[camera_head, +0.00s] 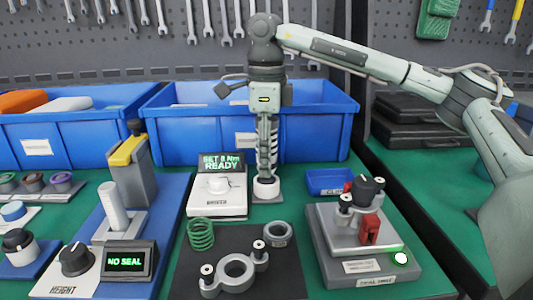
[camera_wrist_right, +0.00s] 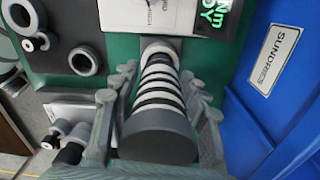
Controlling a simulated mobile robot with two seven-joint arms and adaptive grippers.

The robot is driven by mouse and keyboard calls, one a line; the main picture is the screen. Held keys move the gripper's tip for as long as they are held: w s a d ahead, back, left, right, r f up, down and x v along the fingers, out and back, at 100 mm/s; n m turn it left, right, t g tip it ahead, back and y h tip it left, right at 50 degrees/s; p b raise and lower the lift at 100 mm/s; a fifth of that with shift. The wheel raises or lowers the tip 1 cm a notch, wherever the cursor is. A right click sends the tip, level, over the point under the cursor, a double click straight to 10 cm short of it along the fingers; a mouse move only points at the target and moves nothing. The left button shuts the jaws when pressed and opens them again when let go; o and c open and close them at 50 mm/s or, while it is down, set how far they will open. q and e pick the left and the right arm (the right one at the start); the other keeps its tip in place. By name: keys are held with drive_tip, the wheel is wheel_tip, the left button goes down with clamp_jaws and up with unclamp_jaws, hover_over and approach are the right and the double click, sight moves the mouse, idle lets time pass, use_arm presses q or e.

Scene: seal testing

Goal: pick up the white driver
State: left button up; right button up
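The white driver (camera_wrist_right: 158,100), with a light and dark ringed body and a dark round cap, stands upright on a small grey stand, its white lower end (camera_head: 266,187) showing in the head view. My right gripper (camera_head: 266,140) points down over the driver from above. In the right wrist view, the two fingers of my right gripper (camera_wrist_right: 160,95) stand on either side of the driver, with narrow gaps that look free of contact. In the head view the gripper hides the driver's upper part. My left gripper is not in view.
A torque display (camera_head: 219,186) reading "SET 8 Nm READY" stands close left of the driver. A blue bin (camera_head: 330,120) is close behind. A small blue tray (camera_head: 328,182) and a seal fixture (camera_head: 362,240) are to the right. A green spring (camera_head: 201,234) lies in front.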

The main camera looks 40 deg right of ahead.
drive_tip(key=shift+r, duration=0.1)
clamp_jaws()
